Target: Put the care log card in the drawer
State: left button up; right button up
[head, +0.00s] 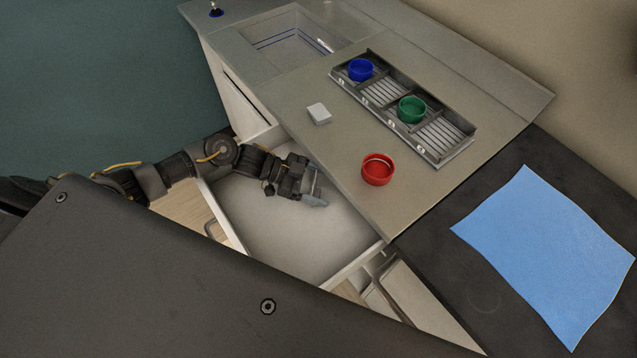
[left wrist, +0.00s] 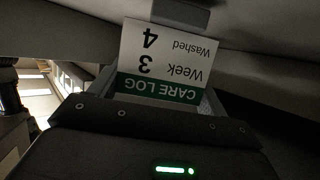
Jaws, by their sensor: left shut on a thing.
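The care log card (left wrist: 165,55) is white with a green band and shows upside down in the left wrist view, reading "CARE LOG, Week 3, Washed 4". My left gripper (head: 314,190) is shut on it. The open drawer (head: 285,228) has a pale, bare floor under the counter's near edge. My left gripper is over the drawer, inside its outline in the head view. I cannot tell whether the card touches the drawer floor. In the head view the card is not clearly told apart from the gripper. My right gripper is not in view.
On the counter (head: 300,90) stand a red cup (head: 377,169), a small white block (head: 319,113) and a slotted rack (head: 440,152) with a blue cup (head: 361,69) and a green cup (head: 411,109). A sink (head: 295,38) lies behind. A blue cloth (head: 550,245) lies on the dark surface at right.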

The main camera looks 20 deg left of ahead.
pick_arm(q)
jog(key=shift+a+f, duration=0.15)
jog(key=shift+f, duration=0.25)
jog(key=shift+f, duration=0.15)
jog(key=o, duration=1)
jog(key=shift+c, duration=0.2)
jog(key=shift+a+r, duration=0.15)
jog(key=shift+r, duration=0.05)
jog(key=b+v, duration=0.2)
jog(key=v, duration=0.9)
jog(key=shift+a+r, duration=0.25)
jog(key=shift+s, duration=0.1)
